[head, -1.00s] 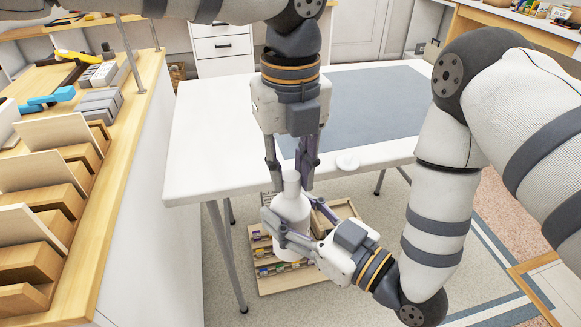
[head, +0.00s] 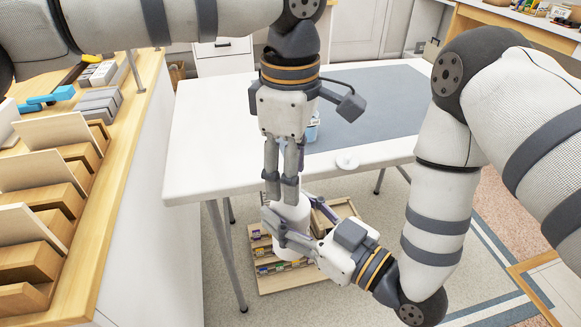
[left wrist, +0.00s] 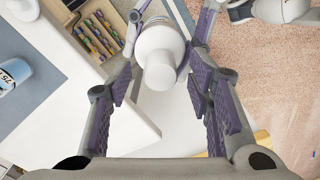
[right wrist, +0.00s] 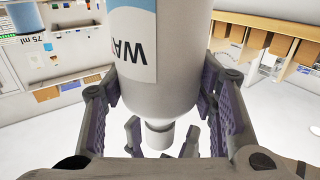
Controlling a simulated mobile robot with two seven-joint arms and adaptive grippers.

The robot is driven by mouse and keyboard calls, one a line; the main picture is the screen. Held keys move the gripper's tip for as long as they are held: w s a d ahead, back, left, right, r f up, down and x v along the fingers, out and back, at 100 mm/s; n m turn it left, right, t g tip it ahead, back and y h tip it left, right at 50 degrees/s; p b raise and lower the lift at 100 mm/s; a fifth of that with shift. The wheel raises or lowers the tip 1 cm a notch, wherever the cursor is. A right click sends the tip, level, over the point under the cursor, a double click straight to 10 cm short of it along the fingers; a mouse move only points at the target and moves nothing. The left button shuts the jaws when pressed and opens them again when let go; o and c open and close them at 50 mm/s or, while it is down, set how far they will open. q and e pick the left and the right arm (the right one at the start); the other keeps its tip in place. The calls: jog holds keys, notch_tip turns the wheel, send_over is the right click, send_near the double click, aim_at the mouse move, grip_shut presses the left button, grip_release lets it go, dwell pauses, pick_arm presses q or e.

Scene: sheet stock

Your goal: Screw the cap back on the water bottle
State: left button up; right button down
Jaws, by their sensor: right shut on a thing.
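The white water bottle (head: 298,218) is held upright above the floor, in front of the table. My right gripper (head: 288,214) is shut around its body. The right wrist view shows the bottle (right wrist: 170,85) with part of its blue-and-white label. A white cap-like top (right wrist: 160,138) sits on its neck; how tightly it sits I cannot tell. My left gripper (head: 283,188) points down over the bottle's top. In the left wrist view, the cap-like top (left wrist: 158,75) lies between its open fingers, with gaps on both sides. In the head view, the fingers hide this top.
The white table (head: 225,150) with a grey mat (head: 375,105) stands behind the bottle. A cup marked 75 ml (left wrist: 12,77) and a small white round thing (head: 346,161) stand on it. A wooden tray of small items (head: 262,272) is below. A wooden rack (head: 50,195) is at left.

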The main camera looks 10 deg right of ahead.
pick_arm(q)
notch_tip(320, 180, up, 12)
dwell(0.6)
